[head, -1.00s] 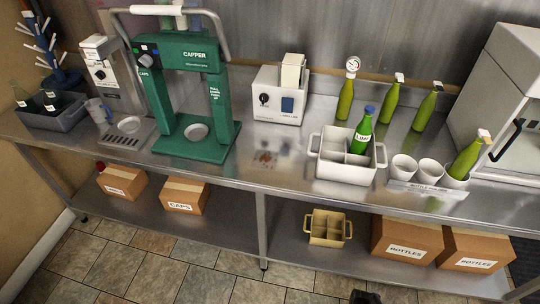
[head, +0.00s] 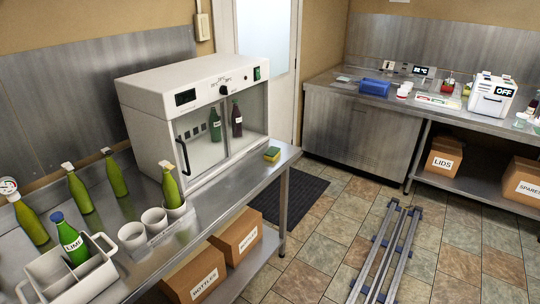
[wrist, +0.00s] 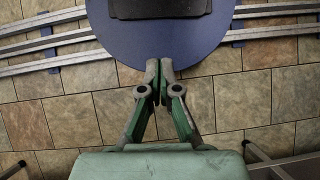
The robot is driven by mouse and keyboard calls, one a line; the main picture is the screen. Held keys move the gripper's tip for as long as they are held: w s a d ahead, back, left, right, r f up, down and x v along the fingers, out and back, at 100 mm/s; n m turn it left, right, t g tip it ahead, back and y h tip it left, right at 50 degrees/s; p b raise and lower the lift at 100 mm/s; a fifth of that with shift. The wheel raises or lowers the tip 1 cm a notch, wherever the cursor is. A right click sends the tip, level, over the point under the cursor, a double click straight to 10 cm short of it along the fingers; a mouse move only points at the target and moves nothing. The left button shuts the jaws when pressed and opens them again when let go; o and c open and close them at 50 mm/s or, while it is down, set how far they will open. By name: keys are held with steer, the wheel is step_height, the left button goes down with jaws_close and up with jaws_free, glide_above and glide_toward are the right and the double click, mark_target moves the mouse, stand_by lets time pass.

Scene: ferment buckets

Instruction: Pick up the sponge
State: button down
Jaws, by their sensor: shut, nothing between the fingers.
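A small sponge (head: 272,154), yellow with green, lies on the right end of the steel bench, beside the white glass-fronted cabinet. It is small in the head view and does not show in the wrist view. My gripper (wrist: 160,64) shows only in the wrist view. Its fingertips are together with nothing between them, above the tiled floor and my blue round base. It is well apart from the sponge.
The white cabinet (head: 195,116) stands just left of the sponge. White cups (head: 154,219), green bottles (head: 79,192) and a divided caddy (head: 97,282) stand further left. A second bench (head: 362,137) is at the back right.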

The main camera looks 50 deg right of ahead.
stand_by(0.3)
steer(key=shift+c, duration=1.2)
jaws_free()
steer(key=shift+d, duration=0.1)
